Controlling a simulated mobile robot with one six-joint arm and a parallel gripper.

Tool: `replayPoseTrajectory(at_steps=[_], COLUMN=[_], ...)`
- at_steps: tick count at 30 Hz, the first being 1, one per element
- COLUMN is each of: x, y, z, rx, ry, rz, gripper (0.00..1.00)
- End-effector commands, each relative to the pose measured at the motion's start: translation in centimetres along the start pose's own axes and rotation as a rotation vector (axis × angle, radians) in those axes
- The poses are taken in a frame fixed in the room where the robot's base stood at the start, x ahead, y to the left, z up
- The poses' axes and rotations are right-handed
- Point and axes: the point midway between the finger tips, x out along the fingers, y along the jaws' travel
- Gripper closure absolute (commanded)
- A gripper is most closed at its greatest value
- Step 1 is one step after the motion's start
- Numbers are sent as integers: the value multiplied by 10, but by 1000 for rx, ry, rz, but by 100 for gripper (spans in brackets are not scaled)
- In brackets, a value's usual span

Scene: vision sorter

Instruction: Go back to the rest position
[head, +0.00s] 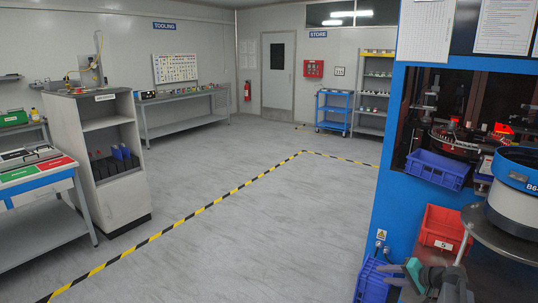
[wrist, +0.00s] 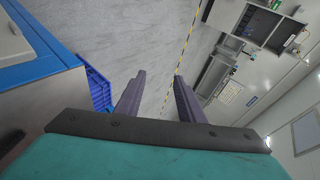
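My gripper shows at the lower right of the head view (head: 396,274), in front of the blue machine (head: 395,210) and near the round metal table. In the wrist view, its two dark fingers (wrist: 159,76) stand apart with only grey floor between them. It is open and holds nothing. The wrist view looks out over the floor, tilted, with the blue machine's edge at the left. No finger touches anything that I can see.
A blue crate (head: 372,282) stands on the floor beside the machine, with a red bin (head: 443,228) close by. A blue bowl feeder (head: 515,190) stands at the right. The floor (head: 250,230) is clear around the yellow-black line (head: 205,208). A grey cabinet (head: 122,190) stands at the left.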

Motion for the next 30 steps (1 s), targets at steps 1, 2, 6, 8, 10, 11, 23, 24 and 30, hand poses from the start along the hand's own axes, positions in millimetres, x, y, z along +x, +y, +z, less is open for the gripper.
replayPoseTrajectory(at_steps=[1,2,6,8,10,11,23,24,30], x=[18,26,65,80,96,103,162,164,168], y=[2,4,12,16,21,24,65,71,100], z=[21,32,82,105,132,144,312,330,416], rx=[-2,-3,-11,-16,-23,-26,-86,-95,-144], ry=[-34,-53,-138,-174,-218,-237,-493,-520,-653], rz=[10,18,53,70,90,99,243,261,354], gripper=[65,65,65,65,65,65,65,65,65])
